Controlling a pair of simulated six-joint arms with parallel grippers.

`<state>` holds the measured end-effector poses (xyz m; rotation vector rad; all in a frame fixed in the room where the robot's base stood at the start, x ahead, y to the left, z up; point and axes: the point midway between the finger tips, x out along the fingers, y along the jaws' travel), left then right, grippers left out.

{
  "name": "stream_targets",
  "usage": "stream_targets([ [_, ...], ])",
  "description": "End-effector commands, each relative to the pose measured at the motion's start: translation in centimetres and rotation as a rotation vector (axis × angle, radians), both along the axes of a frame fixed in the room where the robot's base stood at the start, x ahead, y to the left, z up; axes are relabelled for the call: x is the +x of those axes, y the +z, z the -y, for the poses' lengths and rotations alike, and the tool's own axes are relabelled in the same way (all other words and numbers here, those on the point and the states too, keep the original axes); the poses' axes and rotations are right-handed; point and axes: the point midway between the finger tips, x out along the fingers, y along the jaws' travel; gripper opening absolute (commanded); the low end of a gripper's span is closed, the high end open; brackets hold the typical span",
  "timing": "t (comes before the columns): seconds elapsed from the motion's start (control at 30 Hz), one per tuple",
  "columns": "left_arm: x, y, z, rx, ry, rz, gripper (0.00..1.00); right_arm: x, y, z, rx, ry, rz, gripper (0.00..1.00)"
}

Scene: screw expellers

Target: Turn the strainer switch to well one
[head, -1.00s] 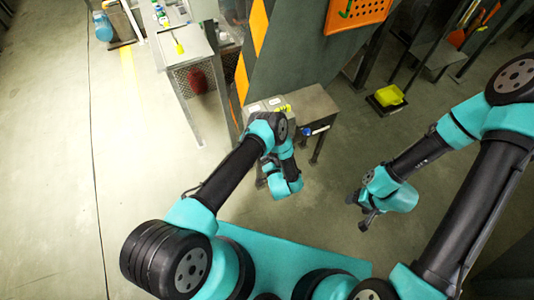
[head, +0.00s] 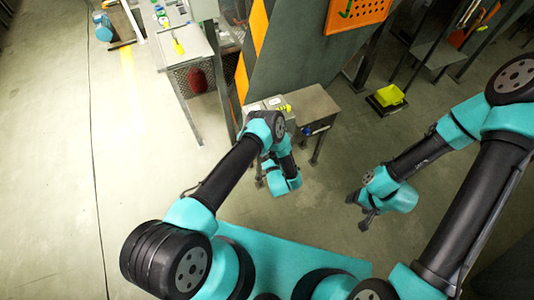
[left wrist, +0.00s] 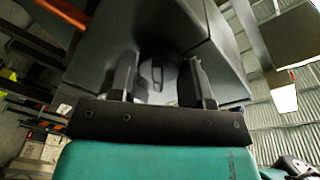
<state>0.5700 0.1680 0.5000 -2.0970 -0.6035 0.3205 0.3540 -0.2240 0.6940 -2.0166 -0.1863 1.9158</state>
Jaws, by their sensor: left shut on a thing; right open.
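In the left wrist view a dark rounded knob, the strainer switch (left wrist: 158,74), sits on a grey panel. My left gripper (left wrist: 158,62) has one finger on each side of it and is shut on it. The exact contact at the fingertips is dim and hard to see. Which well the switch points to cannot be told. In the head view the left gripper's fingers are hidden behind its own wrist, beside the grey machine. My right gripper (head: 361,212) is open and empty above the floor, away from the machine.
The tall grey machine column (head: 300,65) with an orange stripe stands in front of me. A metal box (head: 314,104) juts out at its base. A bench (head: 186,45) stands at the back left. The left floor is clear.

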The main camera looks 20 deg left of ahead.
Motion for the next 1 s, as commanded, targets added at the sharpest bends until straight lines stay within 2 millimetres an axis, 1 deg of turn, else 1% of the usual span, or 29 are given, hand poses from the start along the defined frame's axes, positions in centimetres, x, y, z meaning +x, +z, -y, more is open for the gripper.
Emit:
stream_targets([
  [0.27,-0.03,-0.04,0.02,-0.015,0.0,0.011,0.21,0.0,0.0,0.0,0.0,0.0,0.0,0.67],
  [0.47,-0.02,-0.07,0.03,-0.063,-0.001,0.052,0.21,0.0,0.0,0.0,0.0,0.0,0.0,0.67],
  [0.67,0.02,-0.1,0.03,-0.156,0.0,0.133,0.21,0.0,0.0,0.0,0.0,0.0,0.0,0.67],
  [1.0,0.03,-0.24,0.09,-0.386,-0.001,0.329,0.21,0.0,0.0,0.0,0.0,0.0,0.0,0.67],
])
